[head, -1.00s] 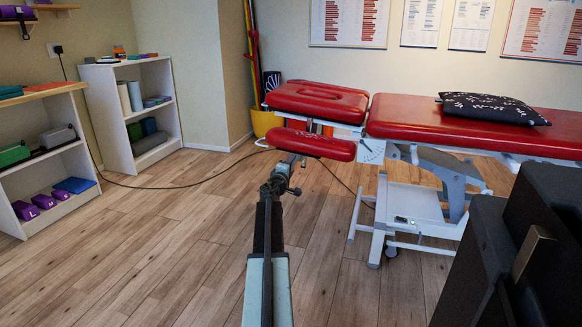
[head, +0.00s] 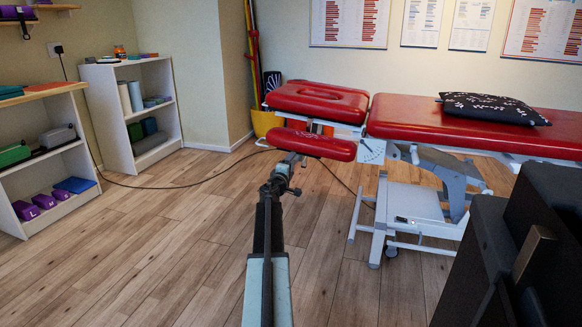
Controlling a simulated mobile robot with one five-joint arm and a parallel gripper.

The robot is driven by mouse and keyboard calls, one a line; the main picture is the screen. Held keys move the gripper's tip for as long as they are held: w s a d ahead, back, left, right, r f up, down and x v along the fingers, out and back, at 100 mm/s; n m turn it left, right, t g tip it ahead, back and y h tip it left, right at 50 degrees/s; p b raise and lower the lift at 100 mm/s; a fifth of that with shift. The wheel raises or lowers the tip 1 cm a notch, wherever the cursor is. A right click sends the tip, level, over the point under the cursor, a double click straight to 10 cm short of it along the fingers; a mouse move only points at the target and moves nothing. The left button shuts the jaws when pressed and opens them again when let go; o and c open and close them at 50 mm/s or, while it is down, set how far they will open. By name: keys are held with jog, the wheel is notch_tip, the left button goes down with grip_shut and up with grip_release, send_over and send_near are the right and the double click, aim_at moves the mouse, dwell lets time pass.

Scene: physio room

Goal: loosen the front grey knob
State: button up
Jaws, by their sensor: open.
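The treatment table has a red padded top (head: 470,128), a separate red head section (head: 316,101) and a red armrest pad (head: 313,144) in front. My arm reaches forward from the bottom middle. My gripper (head: 292,161) is at its far end, just below the left part of the armrest pad. It is small in the picture, with its jaws open, and I see nothing held. I cannot make out the front grey knob for certain; the arm's end and the pad may hide it. I cannot tell whether the gripper touches anything.
The table's white base frame (head: 405,215) stands right of my arm. A black cable (head: 190,186) crosses the floor. White shelves (head: 148,112) stand at the left, a yellow bin (head: 263,123) behind the table.

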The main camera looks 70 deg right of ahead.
jog(key=a, duration=0.7)
jog(key=shift+s+a, duration=0.2)
jog(key=shift+a, duration=0.05)
